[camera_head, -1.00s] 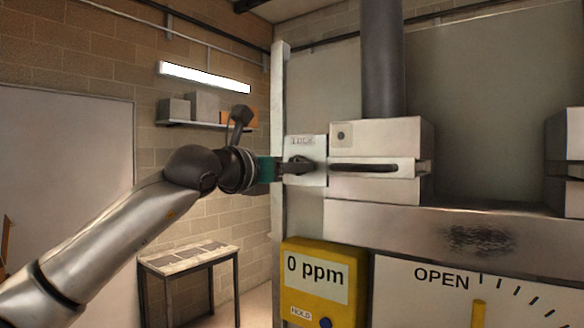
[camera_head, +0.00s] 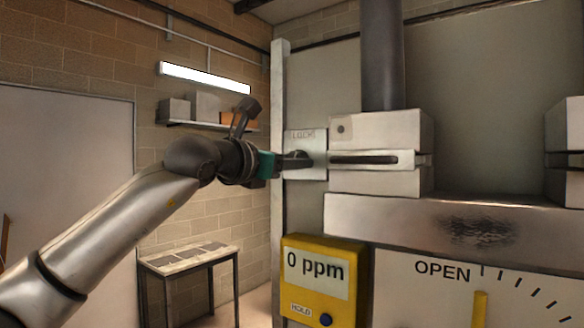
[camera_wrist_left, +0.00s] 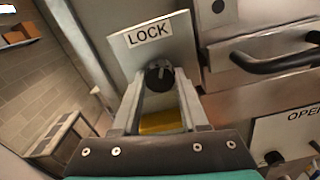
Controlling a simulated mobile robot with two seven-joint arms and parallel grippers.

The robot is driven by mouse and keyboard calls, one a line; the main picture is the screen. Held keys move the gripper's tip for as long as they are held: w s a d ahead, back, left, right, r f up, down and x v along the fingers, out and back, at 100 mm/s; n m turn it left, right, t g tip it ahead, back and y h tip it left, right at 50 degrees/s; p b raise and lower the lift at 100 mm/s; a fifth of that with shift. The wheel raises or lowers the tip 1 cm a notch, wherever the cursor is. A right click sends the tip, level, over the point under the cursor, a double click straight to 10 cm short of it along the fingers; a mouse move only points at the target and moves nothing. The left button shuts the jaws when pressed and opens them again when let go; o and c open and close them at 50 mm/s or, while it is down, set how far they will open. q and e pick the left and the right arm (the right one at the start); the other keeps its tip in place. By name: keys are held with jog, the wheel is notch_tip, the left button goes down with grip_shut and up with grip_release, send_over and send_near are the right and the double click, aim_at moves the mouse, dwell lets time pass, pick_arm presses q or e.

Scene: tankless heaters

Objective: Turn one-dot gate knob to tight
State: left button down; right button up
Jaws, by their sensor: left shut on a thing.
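A one-dot gate block (camera_head: 385,128) of pale metal stands at the centre of the head view, with a dark horizontal handle (camera_head: 365,160). Left of it is a pale plate marked LOCK (camera_head: 304,137), also in the left wrist view (camera_wrist_left: 150,38). A small black knob (camera_wrist_left: 158,75) sits on this plate. My left gripper (camera_head: 300,159) reaches in from the left, its fingers one on each side of the knob, shut on it. The fingers hide most of the knob in the head view. My right gripper is not in view.
A yellow meter reading 0 ppm (camera_head: 318,268) is below the knob. A dial plate marked OPEN (camera_head: 420,295) with a yellow pointer (camera_head: 479,308) is at lower right. A thick dark pipe (camera_head: 382,60) rises above the block. A small table (camera_head: 190,257) stands at the left wall.

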pick_arm(q)
jog(key=shift+r+m+b, duration=0.1)
jog(key=shift+m+b, duration=0.8)
jog(key=shift+m, duration=7.7)
jog(key=shift+c, duration=2.2)
grip_release()
jog(key=b+v, duration=0.5)
jog(key=v, duration=1)
jog(key=shift+b, duration=0.3)
